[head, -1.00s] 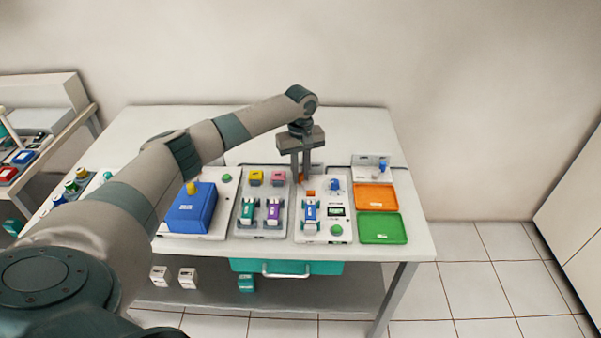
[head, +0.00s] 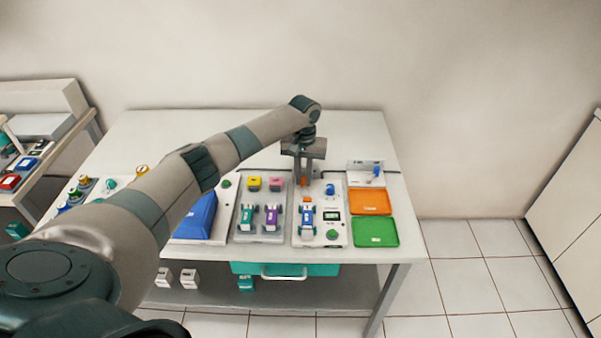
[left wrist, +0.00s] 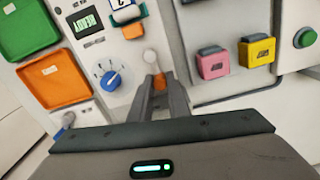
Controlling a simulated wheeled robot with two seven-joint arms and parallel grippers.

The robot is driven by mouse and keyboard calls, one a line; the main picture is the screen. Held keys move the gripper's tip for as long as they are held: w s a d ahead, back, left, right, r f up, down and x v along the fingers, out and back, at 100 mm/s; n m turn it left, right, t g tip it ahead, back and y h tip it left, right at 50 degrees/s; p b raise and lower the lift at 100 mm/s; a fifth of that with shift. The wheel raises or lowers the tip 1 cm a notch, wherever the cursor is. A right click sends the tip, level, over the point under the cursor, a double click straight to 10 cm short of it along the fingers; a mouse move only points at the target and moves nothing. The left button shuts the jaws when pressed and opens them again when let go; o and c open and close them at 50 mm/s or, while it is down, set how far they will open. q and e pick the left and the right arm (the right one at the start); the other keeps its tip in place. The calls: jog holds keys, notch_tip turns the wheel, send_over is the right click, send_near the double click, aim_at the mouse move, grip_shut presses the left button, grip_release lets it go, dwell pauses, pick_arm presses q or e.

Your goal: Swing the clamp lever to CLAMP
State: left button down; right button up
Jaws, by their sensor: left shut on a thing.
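The clamp lever's orange end (left wrist: 160,82) shows between my left gripper's fingers in the left wrist view, near a pale round pivot (left wrist: 150,57). My left gripper (head: 304,181) is shut on the lever, pointing down at the back of the white unit (head: 336,234). That unit carries a blue dial (left wrist: 108,80), a display reading READY (left wrist: 86,26), a blue-and-white handpiece (head: 307,218) and a green button (head: 332,234). An orange block (left wrist: 132,30) sits at the handpiece's end. The lever's markings cannot be read. My right gripper is not in view.
To the right lie an orange tray (head: 370,202) and a green tray (head: 376,232). To the left, a grey panel holds yellow (head: 254,183) and pink (head: 275,184) blocks and two more handpieces. My left arm partly covers a blue case (head: 196,217).

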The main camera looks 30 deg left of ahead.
pick_arm(q)
jog(key=m, duration=0.1)
jog(key=m+p, duration=0.1)
jog(key=d+m, duration=0.1)
jog(key=shift+w+d+r+m, duration=0.1)
jog(key=shift+w+m, duration=0.2)
jog(key=shift+m, duration=0.1)
jog(key=shift+w+d+m+p, duration=0.1)
jog(key=shift+d+m+p, duration=0.3)
jog(key=shift+m, duration=0.6)
jog(key=shift+w+d+m+p, duration=0.15)
jog(key=shift+m+p, duration=0.3)
jog(key=shift+m, duration=0.55)
jog(key=shift+s+d, duration=0.1)
jog(key=c, duration=1.7)
grip_release()
jog(key=shift+o, duration=0.2)
notch_tip(320, 180, up, 17)
jog(key=b, duration=0.4)
jog(key=shift+r, duration=0.15)
